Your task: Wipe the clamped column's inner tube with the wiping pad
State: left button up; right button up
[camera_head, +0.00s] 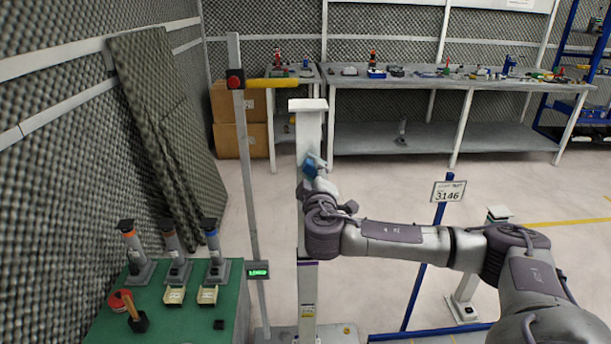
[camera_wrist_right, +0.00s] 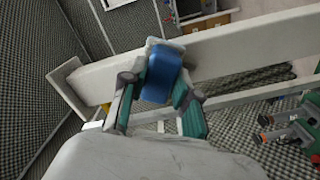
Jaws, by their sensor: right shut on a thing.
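The clamped column stands upright in the middle of the head view. Its white inner tube (camera_head: 308,127) is capped by a flat plate, and its lower part (camera_head: 307,290) carries a purple band and labels. My right gripper (camera_head: 313,172) is at the inner tube, below the top plate. It is shut on the blue wiping pad (camera_head: 309,168). In the right wrist view the gripper (camera_wrist_right: 158,90) holds the pad (camera_wrist_right: 161,75) between teal fingers, and the pad's pale face lies at the inner tube (camera_wrist_right: 235,45), seemingly touching it. My left gripper is not in view.
A thin post (camera_head: 246,160) with a red button and yellow arm stands left of the column. A green table (camera_head: 187,323) with small upright tools is front left. A sign post (camera_head: 428,250) and a second, shorter column (camera_head: 466,285) stand right. Workbenches (camera_head: 430,83) line the back.

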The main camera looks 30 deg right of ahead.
aim_at(301, 166)
jog(key=shift+s+d, duration=0.15)
jog(key=shift+d, duration=0.25)
jog(key=shift+w+a+b, duration=0.2)
jog(key=shift+w+a, duration=0.4)
jog(key=shift+a, duration=0.2)
jog(key=shift+w+a+b, duration=0.15)
jog(key=shift+w+a, duration=0.4)
jog(key=shift+a, duration=0.25)
jog(key=shift+a+r+p, duration=0.1)
jog(key=shift+r+p, duration=0.7)
jog(key=shift+r, duration=0.3)
jog(key=shift+s+d+f+b, duration=0.15)
jog(key=shift+s+d, duration=0.15)
jog(key=shift+d, duration=0.25)
jog(key=shift+s+d+b, duration=0.15)
jog(key=shift+s+d, duration=0.15)
jog(key=shift+d, duration=0.25)
jog(key=shift+s+d, duration=0.4)
jog(key=shift+d, duration=0.25)
jog(key=shift+w+a, duration=0.55)
jog(key=shift+a, duration=0.3)
jog(key=shift+w+a, duration=0.5)
jog(key=shift+a, duration=0.3)
